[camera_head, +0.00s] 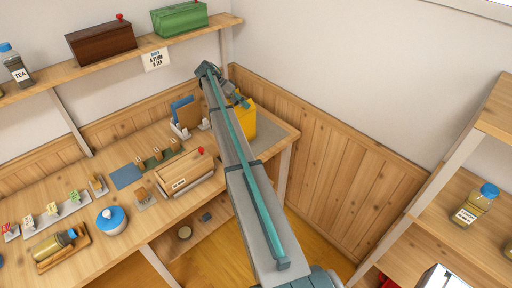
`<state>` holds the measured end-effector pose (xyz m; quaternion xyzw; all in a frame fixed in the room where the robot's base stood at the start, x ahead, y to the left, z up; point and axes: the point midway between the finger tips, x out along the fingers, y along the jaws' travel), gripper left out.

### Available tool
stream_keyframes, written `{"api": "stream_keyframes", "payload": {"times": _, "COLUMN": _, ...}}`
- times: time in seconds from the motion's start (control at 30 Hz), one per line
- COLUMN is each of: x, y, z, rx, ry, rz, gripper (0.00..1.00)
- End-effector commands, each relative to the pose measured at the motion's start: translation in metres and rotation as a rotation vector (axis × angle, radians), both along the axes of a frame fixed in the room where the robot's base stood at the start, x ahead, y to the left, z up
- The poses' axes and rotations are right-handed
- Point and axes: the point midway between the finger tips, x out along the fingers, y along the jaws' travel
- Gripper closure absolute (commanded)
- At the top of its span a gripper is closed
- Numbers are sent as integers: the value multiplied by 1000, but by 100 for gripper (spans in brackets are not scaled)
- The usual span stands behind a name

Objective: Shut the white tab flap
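I cannot make out for certain which thing is the white tab flap. A wooden box (186,174) with a pale strip along its front and a red knob sits on the bench, left of my arm. A white-topped box (442,279) is cut off at the bottom right edge. My arm reaches up the middle of the picture and bends near the wall. My gripper (246,102) seems to be beyond the bend, by a yellow container (244,119). It is small and partly hidden by my arm, so its fingers are unclear.
The bench (98,242) holds a blue-lidded pot (112,221), a jar lying in a wooden cradle (52,245), and small labelled stands. The upper shelf (62,75) carries a brown box (100,42), a green box (180,19) and a tea jar (16,66). Shelving (418,229) stands at right.

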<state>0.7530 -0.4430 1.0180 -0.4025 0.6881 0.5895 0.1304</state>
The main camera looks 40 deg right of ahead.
Motion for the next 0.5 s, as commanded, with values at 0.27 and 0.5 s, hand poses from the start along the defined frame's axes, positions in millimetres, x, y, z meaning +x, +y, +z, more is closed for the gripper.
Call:
{"api": "stream_keyframes", "payload": {"times": 0.27, "x": -2, "y": 0, "z": -6, "rx": 1, "ry": -48, "rz": -1, "gripper": 70}}
{"api": "stream_keyframes", "payload": {"times": 0.5, "x": -4, "y": 0, "z": -5, "rx": 2, "ry": -97, "rz": -1, "gripper": 70}}
